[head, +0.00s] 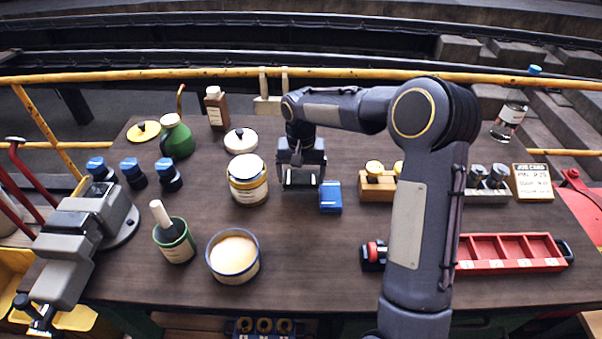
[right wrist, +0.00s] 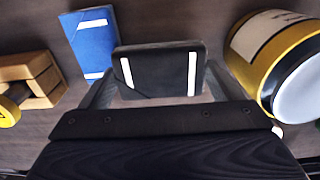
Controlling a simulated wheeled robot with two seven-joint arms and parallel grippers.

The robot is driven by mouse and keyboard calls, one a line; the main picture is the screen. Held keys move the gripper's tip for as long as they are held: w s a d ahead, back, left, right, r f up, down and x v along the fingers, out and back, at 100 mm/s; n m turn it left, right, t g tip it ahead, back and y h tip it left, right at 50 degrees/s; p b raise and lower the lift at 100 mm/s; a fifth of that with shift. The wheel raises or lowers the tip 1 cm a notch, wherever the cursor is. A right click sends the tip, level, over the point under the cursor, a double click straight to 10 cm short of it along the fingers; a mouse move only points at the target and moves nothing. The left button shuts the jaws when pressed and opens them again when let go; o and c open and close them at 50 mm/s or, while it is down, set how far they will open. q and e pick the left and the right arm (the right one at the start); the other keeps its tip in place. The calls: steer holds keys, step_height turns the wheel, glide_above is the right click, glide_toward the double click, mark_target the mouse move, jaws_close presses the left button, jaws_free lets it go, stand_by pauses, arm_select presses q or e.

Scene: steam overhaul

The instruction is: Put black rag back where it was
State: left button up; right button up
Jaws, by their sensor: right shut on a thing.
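The black rag (right wrist: 158,72) is a folded dark block with two white stripes. In the right wrist view it sits between the two fingers of my right gripper (right wrist: 157,88), which is shut on it. In the head view my right gripper (head: 301,180) points down over the middle of the table, and the rag is mostly hidden by it. I cannot tell whether the rag touches the table. A blue folded cloth (head: 330,197) lies just right of the gripper; it also shows in the right wrist view (right wrist: 88,42). My left gripper is not in view.
A yellow-banded tin (head: 248,182) stands close left of the gripper. A wooden block with yellow knobs (head: 376,185) is to the right. A cream-filled bowl (head: 233,257), green pot (head: 174,241) and red tray (head: 510,252) stand nearer. The table's front middle is clear.

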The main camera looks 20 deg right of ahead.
mark_target(301, 177)
steer(key=shift+f, duration=0.1)
steer(key=shift+f+b, duration=0.45)
steer(key=shift+f, duration=0.05)
steer(key=o, duration=0.7)
step_height(301, 177, up, 13)
steer(key=s+r+n+t, duration=0.1)
steer(key=s+r, duration=0.2)
steer(key=s, duration=0.4)
steer(key=s+a+f+n+t+y, duration=0.1)
steer(key=s+f, duration=0.1)
steer(key=s, duration=0.5)
steer(key=s+a+f+t+y, duration=0.1)
steer(key=s+a+f+t, duration=0.1)
steer(key=s, duration=0.6)
steer(key=s+a+f+n+t+y, duration=0.1)
steer(key=s+a+f, duration=0.1)
steer(key=s, duration=0.5)
steer(key=shift+s+n+t+y+p, duration=0.3)
steer(key=shift+s+y, duration=0.05)
steer(key=shift+y, duration=0.05)
